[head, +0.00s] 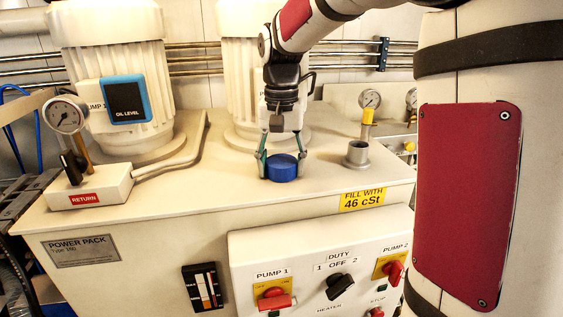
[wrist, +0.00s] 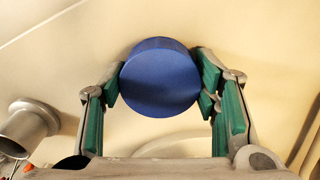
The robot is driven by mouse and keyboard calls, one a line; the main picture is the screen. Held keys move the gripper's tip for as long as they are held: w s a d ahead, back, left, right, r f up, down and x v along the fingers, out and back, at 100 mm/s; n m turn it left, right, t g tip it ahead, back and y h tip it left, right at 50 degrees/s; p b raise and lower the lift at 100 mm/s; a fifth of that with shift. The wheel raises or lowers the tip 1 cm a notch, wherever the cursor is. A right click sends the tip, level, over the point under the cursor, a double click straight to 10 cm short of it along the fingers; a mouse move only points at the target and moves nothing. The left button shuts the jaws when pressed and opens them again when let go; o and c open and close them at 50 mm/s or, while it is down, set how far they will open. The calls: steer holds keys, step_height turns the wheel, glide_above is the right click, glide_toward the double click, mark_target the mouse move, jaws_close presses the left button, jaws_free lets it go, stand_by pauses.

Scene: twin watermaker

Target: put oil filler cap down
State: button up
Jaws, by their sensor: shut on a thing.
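The oil filler cap (head: 283,168) is a blue round cap, at or just above the cream top of the power pack (head: 215,190). I cannot tell whether it touches the surface. My gripper (head: 281,160) points down from above with its fingers on both sides of the cap. In the wrist view the cap (wrist: 160,78) sits between the green finger pads of my gripper (wrist: 160,85), which is shut on it. The grey filler neck (head: 357,153) stands uncovered to the right of the cap; it also shows at the left of the wrist view (wrist: 28,125).
Two pump motors (head: 115,70) stand behind. A gauge (head: 66,115) and the return lever box (head: 90,187) are at the left. The top left of the cap is clear.

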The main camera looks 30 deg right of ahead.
mark_target(281, 161)
steer(key=o, duration=1.4)
steer(key=shift+o, duration=0.2)
steer(key=shift+r, duration=0.1)
step_height(281, 161, up, 11)
steer(key=b, duration=0.3)
steer(key=s+a+f+n+t, duration=0.2)
steer(key=s+f, duration=0.3)
steer(key=s, duration=0.4)
steer(key=s+a+f+n+t, duration=0.3)
steer(key=s+a+f+n, duration=0.1)
steer(key=s, duration=0.5)
steer(key=shift+s+a+f+n+t, duration=0.15)
steer(key=shift+a+f+n+t, duration=0.2)
steer(key=shift+a+f, duration=0.45)
steer(key=shift+d+f, duration=0.15)
steer(key=shift+f, duration=0.1)
